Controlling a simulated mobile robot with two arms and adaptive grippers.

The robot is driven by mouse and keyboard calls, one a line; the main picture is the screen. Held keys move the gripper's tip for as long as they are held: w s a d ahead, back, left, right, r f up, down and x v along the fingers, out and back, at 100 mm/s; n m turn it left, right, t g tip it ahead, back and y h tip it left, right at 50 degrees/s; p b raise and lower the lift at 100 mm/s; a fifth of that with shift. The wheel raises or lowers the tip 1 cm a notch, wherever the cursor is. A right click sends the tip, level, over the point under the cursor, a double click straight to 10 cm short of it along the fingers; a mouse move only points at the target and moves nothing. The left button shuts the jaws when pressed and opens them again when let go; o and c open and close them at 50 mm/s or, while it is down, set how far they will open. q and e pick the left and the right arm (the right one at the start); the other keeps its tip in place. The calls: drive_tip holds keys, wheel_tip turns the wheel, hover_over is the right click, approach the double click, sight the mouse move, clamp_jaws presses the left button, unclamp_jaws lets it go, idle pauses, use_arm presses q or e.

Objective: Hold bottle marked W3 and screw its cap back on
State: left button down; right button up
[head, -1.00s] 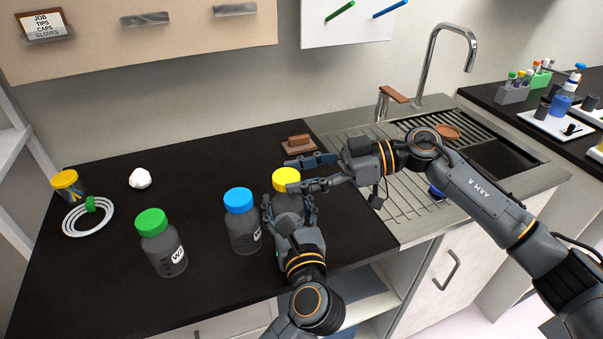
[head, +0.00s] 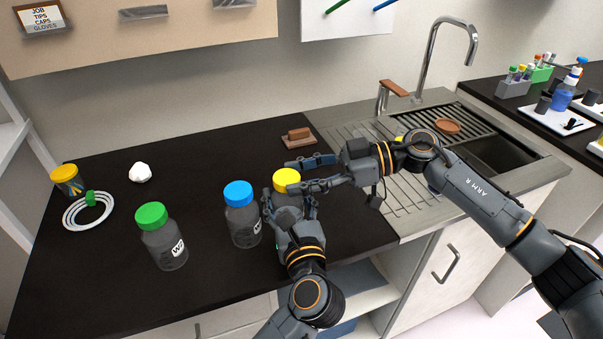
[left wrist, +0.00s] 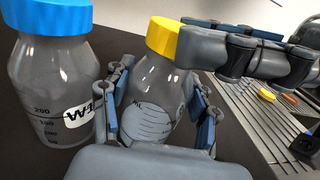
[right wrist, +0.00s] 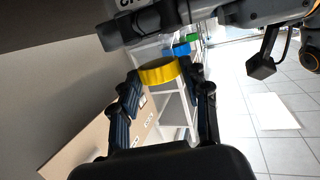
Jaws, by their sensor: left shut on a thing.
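The bottle with a yellow cap stands on the dark counter; its grey body (left wrist: 150,105) and yellow cap (head: 286,180) show in the left wrist and head views. The cap sits on the bottle's top; I cannot tell how tight. No marking on this bottle is readable. My left gripper (left wrist: 157,108) is shut around the body from the front. My right gripper (head: 300,175) reaches in from the right at cap height. In the right wrist view its fingers (right wrist: 163,80) stand apart on both sides of the cap, apparently with a small gap on one side.
A blue-capped bottle (head: 243,220) stands close left of the held one. The sink (head: 490,155) is at the right.

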drive_tip(key=o, duration=0.3)
drive_tip(key=shift+o, duration=0.2)
drive_tip(key=n+g, duration=0.1)
drive_tip(key=g, duration=0.1)
drive_tip(key=w+n+g, duration=0.1)
drive_tip(key=n+g, duration=0.1)
drive_tip(key=shift+a+h, duration=0.2)
drive_tip(key=shift+h, duration=0.2)
drive_tip(key=shift+w+n+g+h, duration=0.2)
drive_tip(key=shift+n+g+h, duration=0.7)
drive_tip(key=shift+n+g, duration=0.9)
clamp_jaws()
drive_tip(key=shift+s+d+m+t+y, duration=0.1)
drive_tip(key=shift+s+m+t+y, duration=0.2)
drive_tip(key=shift+m+t, duration=0.45)
drive_tip(key=shift+s+d+m+t+y, duration=0.1)
drive_tip(key=shift+m+t+y, duration=0.35)
drive_tip(key=shift+m+t, duration=0.25)
drive_tip(key=shift+s+m+t+y, duration=0.2)
drive_tip(key=shift+m+t+y, duration=0.15)
drive_tip(key=shift+m+t, duration=0.35)
drive_tip(key=shift+s+m+t, duration=0.2)
drive_tip(key=shift+m+t, duration=0.95)
drive_tip(key=shift+t, duration=0.5)
